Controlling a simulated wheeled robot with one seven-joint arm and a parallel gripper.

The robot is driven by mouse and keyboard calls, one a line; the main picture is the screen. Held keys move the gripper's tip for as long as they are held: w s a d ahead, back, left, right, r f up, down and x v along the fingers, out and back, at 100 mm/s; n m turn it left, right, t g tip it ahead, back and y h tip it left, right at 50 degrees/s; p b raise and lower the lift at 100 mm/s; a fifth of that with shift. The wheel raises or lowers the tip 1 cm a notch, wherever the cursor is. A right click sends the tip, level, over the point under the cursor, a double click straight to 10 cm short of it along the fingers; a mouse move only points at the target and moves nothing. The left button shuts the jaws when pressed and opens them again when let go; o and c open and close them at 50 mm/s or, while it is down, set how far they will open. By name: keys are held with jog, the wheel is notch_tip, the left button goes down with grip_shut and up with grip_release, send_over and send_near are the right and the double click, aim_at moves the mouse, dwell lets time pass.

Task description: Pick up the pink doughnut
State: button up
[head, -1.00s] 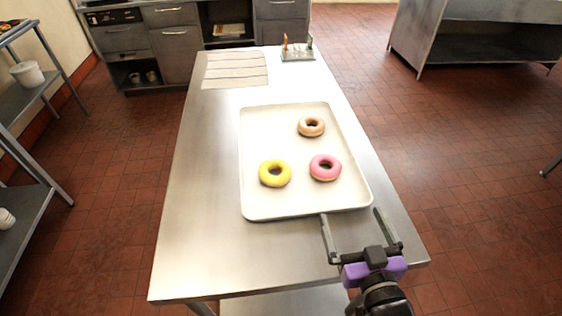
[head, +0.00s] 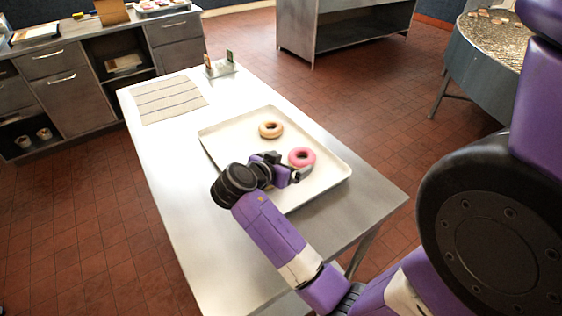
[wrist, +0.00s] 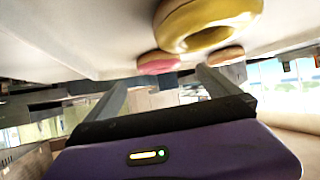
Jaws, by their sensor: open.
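The pink doughnut (head: 302,155) lies on the right part of the cream tray (head: 328,176), just beyond my gripper (head: 292,168). In the upside-down wrist view the pink doughnut (wrist: 158,65) shows partly, ahead of the left finger. My gripper (wrist: 187,76) is open and empty, held low over the tray with its fingers about level. The yellow doughnut (wrist: 172,27) is large and near in the wrist view, but my arm hides it in the head view. The tan doughnut (head: 271,130) lies farther back on the tray and also shows in the wrist view (wrist: 227,56).
The tray lies on a steel table (head: 165,155). A striped cloth (head: 168,99) and a small rack (head: 221,68) lie toward its far end. Steel cabinets (head: 80,90) stand behind. Bare tabletop lies left of the tray.

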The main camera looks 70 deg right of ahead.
aim_at(304, 156)
jog(key=shift+s+f+m, duration=0.1)
jog(key=shift+s+m, duration=0.15)
jog(key=shift+m, duration=0.05)
jog(key=shift+p+x, duration=1.2)
jog(key=shift+x, duration=2.55)
jog(key=shift+w, duration=0.1)
jog(key=c, duration=1.3)
jog(key=shift+d, duration=0.1)
